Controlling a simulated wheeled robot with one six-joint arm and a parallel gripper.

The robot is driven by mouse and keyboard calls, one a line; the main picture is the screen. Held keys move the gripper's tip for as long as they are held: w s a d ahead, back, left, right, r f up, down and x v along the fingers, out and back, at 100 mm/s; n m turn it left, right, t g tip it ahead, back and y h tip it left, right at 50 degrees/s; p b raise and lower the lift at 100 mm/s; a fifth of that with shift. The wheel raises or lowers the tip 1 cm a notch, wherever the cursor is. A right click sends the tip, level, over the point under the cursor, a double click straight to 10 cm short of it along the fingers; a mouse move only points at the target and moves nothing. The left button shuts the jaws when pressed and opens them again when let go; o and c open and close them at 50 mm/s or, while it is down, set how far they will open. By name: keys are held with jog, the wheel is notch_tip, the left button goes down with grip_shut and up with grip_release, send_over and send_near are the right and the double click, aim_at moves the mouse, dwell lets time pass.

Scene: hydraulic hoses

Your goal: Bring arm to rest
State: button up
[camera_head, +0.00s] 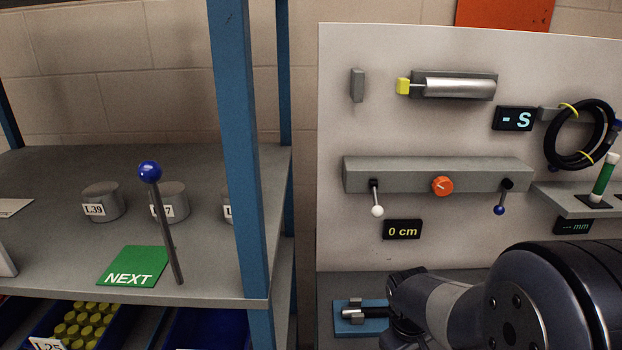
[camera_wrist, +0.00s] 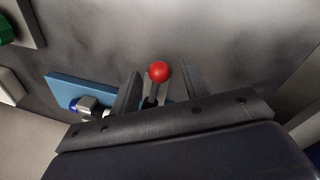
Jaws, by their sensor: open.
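My gripper (camera_wrist: 161,74) is open in the wrist view, with its two dark fingers spread apart. A red ball (camera_wrist: 159,71) on a short stem stands between the fingers, with visible room on both sides at the ball. I cannot tell whether a finger touches the stem. In the head view my dark arm fills the lower right, low over the bench, and reaches left toward a blue plate (camera_head: 345,323) with a metal fitting. The fingertips are hard to make out there, and the red ball does not show.
The blue plate (camera_wrist: 68,88) also shows left of the fingers in the wrist view. A panel (camera_head: 420,245) with a lever block (camera_head: 415,174), a cylinder (camera_head: 458,88) and a coiled black hose (camera_head: 553,145) stands behind. A shelf with a blue post (camera_head: 238,150) is on the left.

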notch_tip(320, 180, up, 11)
jog(key=a, duration=0.2)
jog(key=f, duration=0.3)
jog(key=d+f, duration=0.1)
jog(key=f, duration=0.3)
jog(key=d+f, duration=0.1)
jog(key=f, duration=0.2)
jog(key=shift+f, duration=0.6)
jog(key=shift+w+a+r+m, duration=0.15)
jog(key=shift+a+m, duration=0.45)
jog(key=shift+m, duration=0.6)
